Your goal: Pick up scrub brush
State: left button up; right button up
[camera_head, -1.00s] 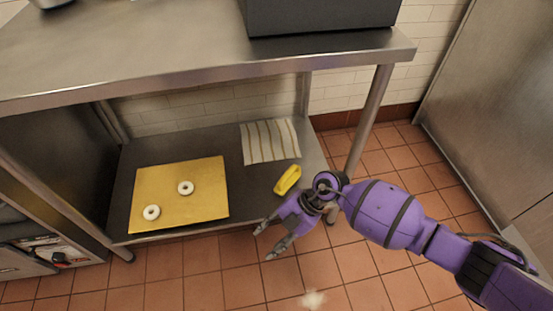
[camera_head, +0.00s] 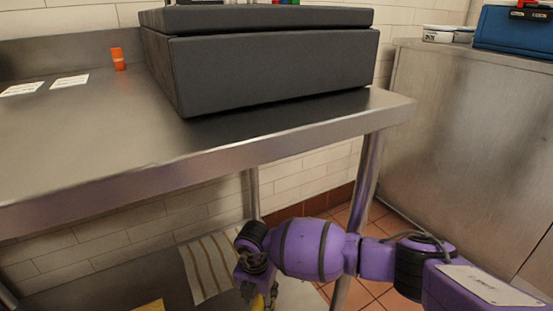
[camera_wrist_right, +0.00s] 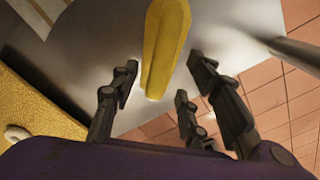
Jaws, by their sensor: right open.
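The yellow scrub brush (camera_wrist_right: 163,45) lies on the lower shelf in the right wrist view. Its near end reaches between the spread fingers of my right gripper (camera_wrist_right: 160,80), which is open. The fingers stand on either side of the brush with gaps visible; I cannot tell how far above it they are. My left gripper is out of view.
A striped cloth (camera_head: 210,265) lies beside the gripper on the lower shelf. The steel tabletop (camera_head: 100,150) overhangs above, with a table leg (camera_wrist_right: 295,52) to the right. A yellow board (camera_wrist_right: 35,105) with a white ring lies at left.

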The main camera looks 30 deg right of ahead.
aim_at(258, 306)
notch_tip(258, 306, down, 4)
jog(key=shift+a+f+b, duration=0.1)
jog(key=shift+b, duration=0.95)
jog(key=shift+c, duration=0.4)
grip_shut()
jog(key=shift+r, duration=0.2)
